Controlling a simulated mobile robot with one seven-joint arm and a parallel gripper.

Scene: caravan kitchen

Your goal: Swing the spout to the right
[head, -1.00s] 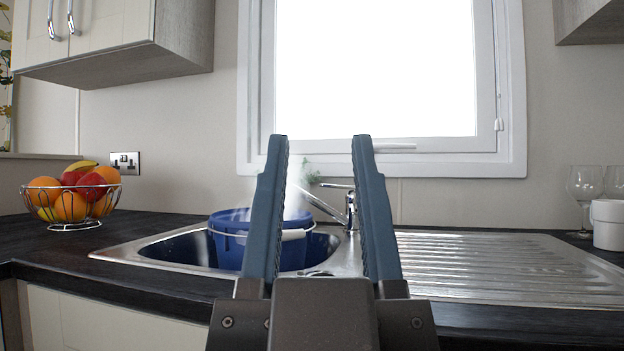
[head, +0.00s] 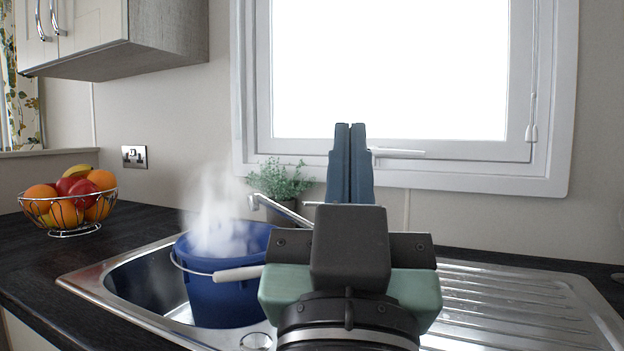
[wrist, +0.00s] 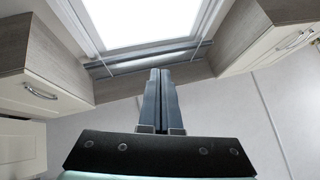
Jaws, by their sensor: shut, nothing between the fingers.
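The chrome spout (head: 280,210) shows in the head view, reaching left from behind my gripper with its tip above the back rim of the blue bucket. The tap's base is hidden behind my gripper and arm. My gripper (head: 350,126) is shut and empty, its fingers together and pointing up in front of the window's lower frame. It appears just right of the spout; whether they touch I cannot tell. The wrist view shows the closed fingers (wrist: 161,72) against the window and wall, with no tap in sight.
A steaming blue bucket (head: 225,298) stands in the sink bowl (head: 140,280). A potted plant (head: 281,183) is behind the spout. The ribbed drainer (head: 520,300) to the right looks clear. A fruit bowl (head: 65,211) stands at left, and wall cupboards (head: 120,40) hang above.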

